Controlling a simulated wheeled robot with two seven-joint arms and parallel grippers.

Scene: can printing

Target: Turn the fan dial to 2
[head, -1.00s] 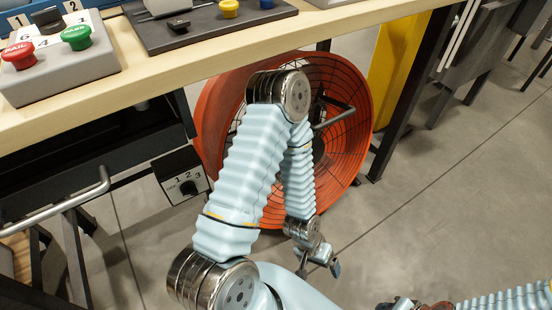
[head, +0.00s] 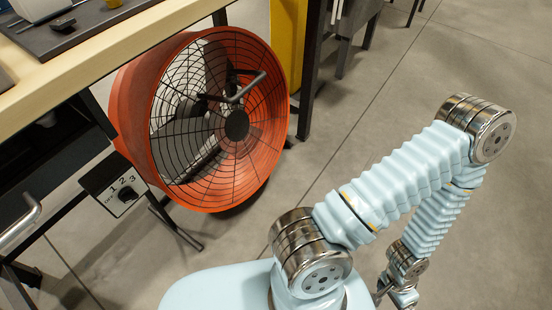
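The fan dial (head: 127,194) is a dark knob on a small panel (head: 108,204) under the table edge at the left. The panel is marked OFF, 1, 2 and 3. The knob is too small to tell where it points. The orange fan (head: 150,135) with its black grille stands on the floor beside the panel. My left arm bends to the right and down, and my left gripper (head: 392,296) is low at the bottom edge, partly cut off, far to the right of the dial. I cannot tell its opening. My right gripper is out of view.
The wooden table (head: 110,45) runs along the upper left, over the panel. A black metal leg (head: 175,225) stands beside the panel. A grey handle bar (head: 22,222) sticks out at the far left. The floor between the fan and my arm is clear.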

